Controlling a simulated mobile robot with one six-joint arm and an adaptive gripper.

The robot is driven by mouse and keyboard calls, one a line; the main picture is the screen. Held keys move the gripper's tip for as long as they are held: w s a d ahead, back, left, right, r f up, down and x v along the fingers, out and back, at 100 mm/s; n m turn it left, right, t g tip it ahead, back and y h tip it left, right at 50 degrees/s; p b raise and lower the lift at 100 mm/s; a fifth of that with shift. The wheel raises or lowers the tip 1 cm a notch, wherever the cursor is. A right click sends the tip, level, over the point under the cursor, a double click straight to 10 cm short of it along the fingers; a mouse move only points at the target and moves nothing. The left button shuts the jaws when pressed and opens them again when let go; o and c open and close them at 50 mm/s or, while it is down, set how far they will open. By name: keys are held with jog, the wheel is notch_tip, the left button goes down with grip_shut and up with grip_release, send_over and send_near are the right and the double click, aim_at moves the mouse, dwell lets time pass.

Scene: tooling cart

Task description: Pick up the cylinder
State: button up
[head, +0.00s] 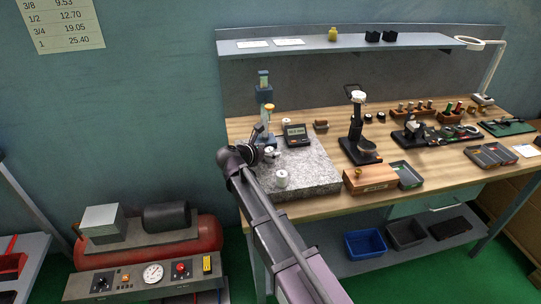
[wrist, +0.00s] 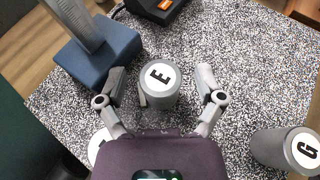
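A grey cylinder with a white top marked E (wrist: 160,84) stands upright on the speckled granite plate (wrist: 230,60). My gripper (wrist: 161,78) is open, with one finger on each side of this cylinder and a visible gap at the right finger. A second grey cylinder marked G (wrist: 285,150) stands to the right, outside the fingers.
A blue-based upright stand (wrist: 98,50) is close to the left finger. A dark digital readout (head: 296,135) sits at the plate's back. A wooden box (head: 370,180) stands right of the plate, and a black stand (head: 358,145) is behind it.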

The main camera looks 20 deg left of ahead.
aim_at(269, 149)
grip_shut()
notch_tip(269, 149, up, 3)
jog(key=p, duration=0.3)
jog(key=shift+r, duration=0.2)
jog(key=s, duration=0.5)
jog(key=s+d+r+p, duration=0.1)
jog(key=s, duration=0.4)
jog(key=s+p, duration=0.1)
jog(key=s, duration=0.5)
jog(key=shift+d+r, duration=0.3)
